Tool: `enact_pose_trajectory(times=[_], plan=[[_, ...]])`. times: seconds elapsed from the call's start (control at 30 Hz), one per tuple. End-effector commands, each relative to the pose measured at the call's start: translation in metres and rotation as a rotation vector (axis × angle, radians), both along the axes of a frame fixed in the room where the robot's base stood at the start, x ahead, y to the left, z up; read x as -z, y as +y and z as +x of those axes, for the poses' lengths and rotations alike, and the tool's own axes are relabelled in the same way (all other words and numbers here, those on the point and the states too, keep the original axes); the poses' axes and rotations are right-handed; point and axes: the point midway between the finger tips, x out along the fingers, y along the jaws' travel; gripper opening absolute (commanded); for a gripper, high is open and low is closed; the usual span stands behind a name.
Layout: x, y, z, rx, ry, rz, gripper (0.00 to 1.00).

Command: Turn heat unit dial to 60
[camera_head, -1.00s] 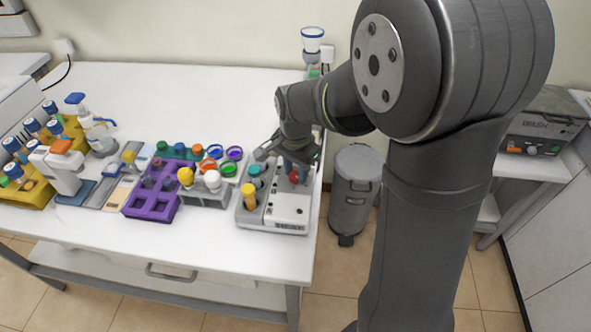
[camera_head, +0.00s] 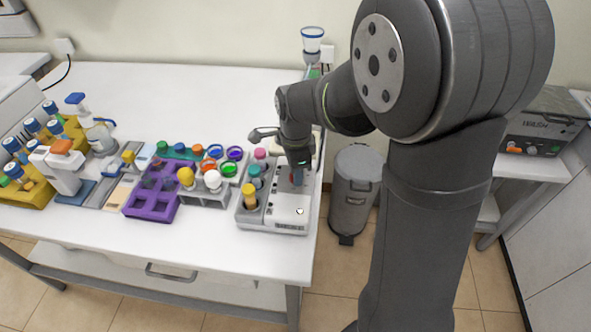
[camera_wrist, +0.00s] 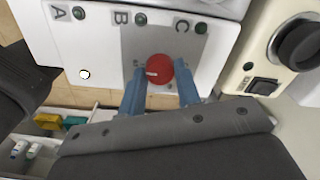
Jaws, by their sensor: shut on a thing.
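The heat unit (camera_head: 287,221) is a white and grey box at the right end of the table, with capped tubes standing in its left side. Its round red dial (camera_wrist: 159,69) sits on a grey panel in the wrist view, with a pale mark on its left part. The letters A, B and C show along the unit, each beside a green round spot. My gripper (camera_wrist: 161,77) has its two blue fingers on either side of the dial and is shut on it. In the head view my gripper hides much of the dial. The dial's scale is too small to read.
A purple rack (camera_head: 151,204) and a grey rack with coloured caps stand left of the unit. A cream device with a black knob (camera_wrist: 300,45) is close at the right in the wrist view. A grey bin (camera_head: 354,190) stands beyond the table's right edge.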

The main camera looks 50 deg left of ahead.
Motion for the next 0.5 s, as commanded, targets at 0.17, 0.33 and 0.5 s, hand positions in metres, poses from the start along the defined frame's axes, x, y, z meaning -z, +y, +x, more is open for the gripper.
enact_pose_trajectory(times=[0.17, 0.33, 0.5], plan=[[0.0002, -0.0002, 0.0004, 0.013, -0.001, 0.000, 0.08], [0.0003, -0.0002, 0.0004, 0.013, -0.001, 0.000, 0.08], [0.0003, -0.0002, 0.0003, 0.013, 0.000, 0.000, 0.38]])
